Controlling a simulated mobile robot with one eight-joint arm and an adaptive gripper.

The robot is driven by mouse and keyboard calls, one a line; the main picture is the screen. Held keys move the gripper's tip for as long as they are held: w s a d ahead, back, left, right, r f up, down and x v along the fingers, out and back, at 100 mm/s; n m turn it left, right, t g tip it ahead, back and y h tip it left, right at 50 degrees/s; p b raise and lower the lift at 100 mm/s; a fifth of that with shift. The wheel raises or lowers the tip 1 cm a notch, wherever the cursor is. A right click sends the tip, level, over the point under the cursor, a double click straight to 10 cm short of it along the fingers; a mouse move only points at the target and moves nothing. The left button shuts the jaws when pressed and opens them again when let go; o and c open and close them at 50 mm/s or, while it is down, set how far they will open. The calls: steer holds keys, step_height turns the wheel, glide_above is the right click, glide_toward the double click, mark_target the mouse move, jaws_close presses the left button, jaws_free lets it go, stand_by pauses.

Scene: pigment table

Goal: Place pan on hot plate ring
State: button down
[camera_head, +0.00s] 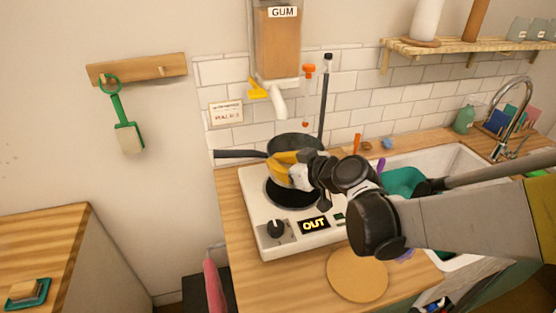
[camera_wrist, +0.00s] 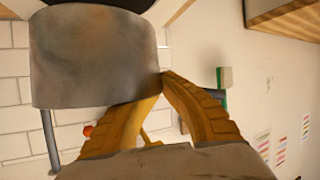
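The dark pan (camera_head: 295,141) is at the back of the white hot plate, its long dark handle (camera_head: 238,154) pointing left. In the wrist view, its worn grey side (camera_wrist: 95,60) fills the upper left. The black hot plate ring (camera_head: 292,192) is bare in front of the pan and partly covered by my gripper. My gripper (camera_head: 277,165) is at the pan's near side, by the handle root. In the wrist view its yellow fingers (camera_wrist: 162,86) come together at the pan's edge, apparently shut on it. The exact contact is hidden, and I cannot tell whether the pan is lifted.
The hot plate's knob (camera_head: 275,229) and "OUT" display (camera_head: 314,224) face the front. A dark rod (camera_head: 325,95) stands behind the pan, and the gum dispenser (camera_head: 277,45) hangs above. A round wooden board (camera_head: 357,275) lies in front; the sink (camera_head: 455,165) is right.

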step_height(320, 180, down, 6)
steer(key=shift+r+b, duration=0.25)
steer(key=shift+b, duration=0.9)
steer(key=shift+r, duration=0.15)
steer(key=c, duration=2.1)
jaws_free()
steer(key=shift+c, duration=0.2)
steer(key=o, duration=0.5)
